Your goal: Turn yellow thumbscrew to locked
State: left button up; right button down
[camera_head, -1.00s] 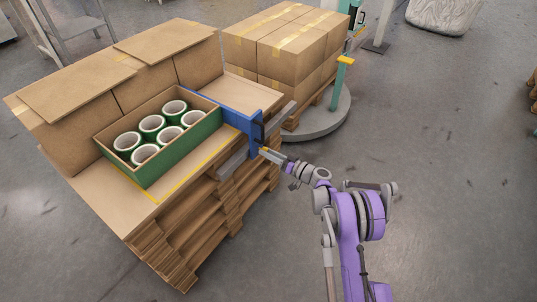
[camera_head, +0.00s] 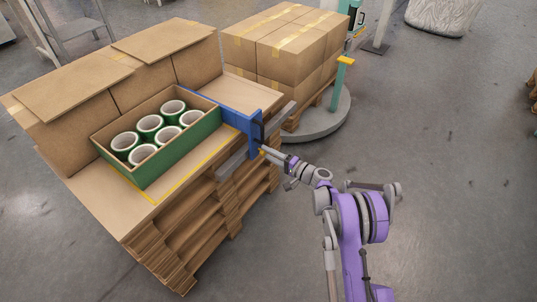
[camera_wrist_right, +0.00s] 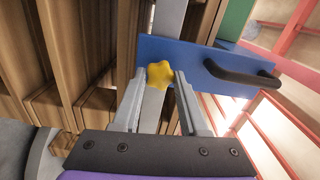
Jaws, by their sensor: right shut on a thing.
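The yellow thumbscrew (camera_wrist_right: 160,74) is a lobed knob at the lower left part of the blue plate (camera_wrist_right: 182,54) in the right wrist view. In the head view only a small yellow bit (camera_head: 262,152) of it shows at the fingertips. My right gripper (camera_wrist_right: 159,78) has one finger on each side of the thumbscrew and is shut on it. In the head view my right gripper (camera_head: 264,150) reaches the blue plate (camera_head: 254,132) from the right. I cannot read the thumbscrew's lock state. My left gripper is in neither view.
A black handle (camera_wrist_right: 240,75) sticks out of the blue plate, right of the thumbscrew. A grey rail (camera_head: 232,163) runs along the pallet's edge. A green-sided box (camera_head: 182,152) holds several tape rolls. Stacked cartons (camera_head: 290,45) stand behind. Floor at right is clear.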

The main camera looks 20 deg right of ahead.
jog(key=shift+m, duration=4.2)
jog(key=shift+c, duration=2.2)
grip_release()
jog(key=p+v, duration=0.1)
jog(key=v, duration=1)
jog(key=shift+p, duration=0.4)
jog(key=shift+w+a, duration=0.1)
